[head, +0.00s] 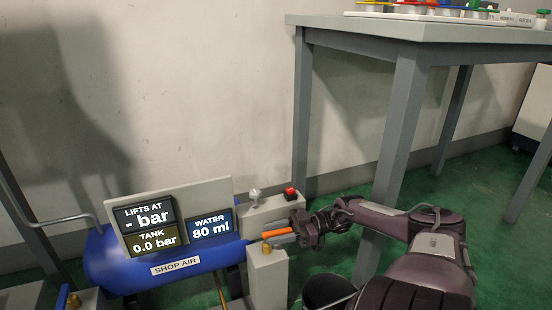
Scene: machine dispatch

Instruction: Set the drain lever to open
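An orange lever (277,233), which I take to be the drain lever, lies nearly level above a grey block (267,277) at the right end of the blue air tank (165,273). My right gripper (298,231) comes in from the right and is at the lever's right end. It looks to touch or overlap that end, but its fingertips are dark and small, so I cannot tell if they grip it. No open or closed marking is readable by the lever. My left gripper is out of view.
Panels on the tank read "LIFTS AT - bar" (145,217), "TANK 0.0 bar" (154,241) and "WATER 80 ml" (210,226). A red button (290,193) and a silver knob (255,195) sit behind the lever. A dark bucket (322,292) stands below my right arm. A grey table (400,28) stands behind.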

